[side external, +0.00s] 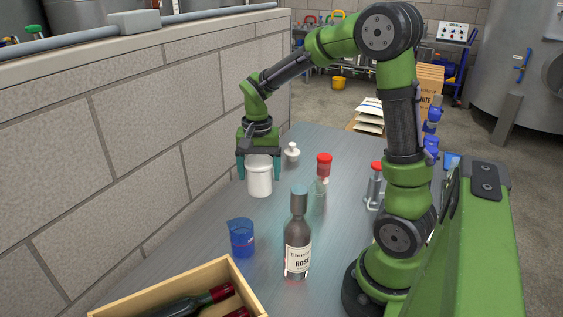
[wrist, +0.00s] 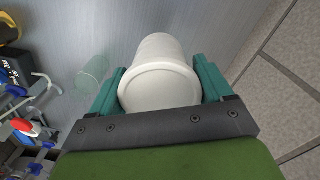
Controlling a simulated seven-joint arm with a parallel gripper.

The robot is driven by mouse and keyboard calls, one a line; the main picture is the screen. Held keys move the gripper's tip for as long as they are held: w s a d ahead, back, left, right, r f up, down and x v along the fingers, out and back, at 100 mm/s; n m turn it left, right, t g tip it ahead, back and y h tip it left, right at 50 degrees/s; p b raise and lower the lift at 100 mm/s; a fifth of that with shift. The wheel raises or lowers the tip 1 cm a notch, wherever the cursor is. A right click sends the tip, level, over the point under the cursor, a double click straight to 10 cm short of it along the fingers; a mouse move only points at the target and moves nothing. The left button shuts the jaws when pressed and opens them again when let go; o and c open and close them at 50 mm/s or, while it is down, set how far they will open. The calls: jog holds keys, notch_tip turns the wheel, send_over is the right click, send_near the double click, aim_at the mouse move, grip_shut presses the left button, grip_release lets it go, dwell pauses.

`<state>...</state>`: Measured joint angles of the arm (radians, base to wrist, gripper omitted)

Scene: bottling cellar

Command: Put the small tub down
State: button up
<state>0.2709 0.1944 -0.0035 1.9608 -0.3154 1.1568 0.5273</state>
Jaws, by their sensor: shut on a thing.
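The small tub (side external: 259,181) is white, lidded and upright, over the far left part of the grey table in the side view. My gripper (side external: 260,172) is shut on it, with one teal finger on each side of its upper part. In the wrist view the tub (wrist: 160,88) sits between the two fingers (wrist: 160,85), its round lid towards the camera. I cannot tell whether its base touches the table.
A wooden crate (side external: 215,270) holds bottles in front. A block wall (side external: 150,130) runs along the left.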

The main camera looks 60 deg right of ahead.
notch_tip(320, 180, down, 10)
jog(key=shift+w+d+r, duration=0.1)
dwell(0.4)
jog(key=o, duration=1.2)
jog(key=shift+c, duration=0.2)
notch_tip(320, 180, up, 12)
jog(key=shift+f, duration=0.1)
jog(key=s+a+r+n+t+y, duration=0.2)
jog(key=s+a+r+n+t, duration=0.5)
jog(key=s+a, duration=0.4)
jog(key=shift+s+a+r+n, duration=0.25)
jog(key=shift+a+r+n, duration=0.65)
jog(key=shift+a, duration=0.25)
